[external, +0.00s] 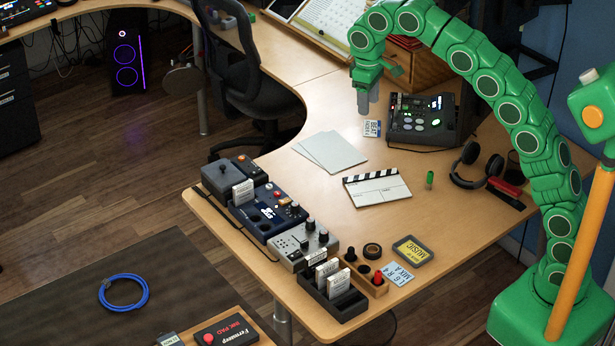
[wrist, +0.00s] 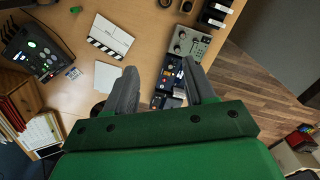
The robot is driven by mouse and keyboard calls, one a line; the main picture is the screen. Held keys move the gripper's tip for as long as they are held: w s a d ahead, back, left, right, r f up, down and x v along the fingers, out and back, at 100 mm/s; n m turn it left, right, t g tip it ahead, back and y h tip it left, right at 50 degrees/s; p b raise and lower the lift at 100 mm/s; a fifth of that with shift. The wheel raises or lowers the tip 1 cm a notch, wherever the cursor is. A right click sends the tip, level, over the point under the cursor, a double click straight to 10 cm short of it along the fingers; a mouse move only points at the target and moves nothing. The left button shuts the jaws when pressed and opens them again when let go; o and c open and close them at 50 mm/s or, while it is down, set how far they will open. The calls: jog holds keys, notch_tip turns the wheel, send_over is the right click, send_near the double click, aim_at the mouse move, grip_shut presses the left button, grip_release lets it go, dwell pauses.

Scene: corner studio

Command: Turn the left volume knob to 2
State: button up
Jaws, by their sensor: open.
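A grey box with black knobs (external: 304,246) stands near the desk's front edge. It also shows in the wrist view (wrist: 190,42), at the top right beyond my fingers. Its labels and knob settings are too small to read, so I cannot tell which knob is the left volume knob. A black device with lit buttons and a small screen (external: 420,120) stands at the back right of the desk. My gripper (external: 365,103) points down above the desk, just left of the black device and well behind the grey box. It is open and empty; both fingers are apart in the wrist view (wrist: 158,72).
Blue (external: 268,213) and dark units line the front edge beside the grey box, with a black rack of white cards (external: 333,302) in front. Paper sheets (external: 332,151), a clapperboard (external: 377,188) and headphones (external: 475,165) lie on the desk. Bare wood lies between them.

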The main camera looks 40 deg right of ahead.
jog(key=w+a+f+n, duration=0.1)
jog(key=w+a+f, duration=0.25)
jog(key=a, duration=0.45)
send_over(324, 232)
jog(key=shift+n, duration=0.3)
notch_tip(324, 232, down, 31)
jog(key=shift+f, duration=0.15)
jog(key=shift+w+f, duration=0.1)
jog(key=shift+f, duration=4.15)
jog(key=shift+c, duration=0.4)
grip_shut()
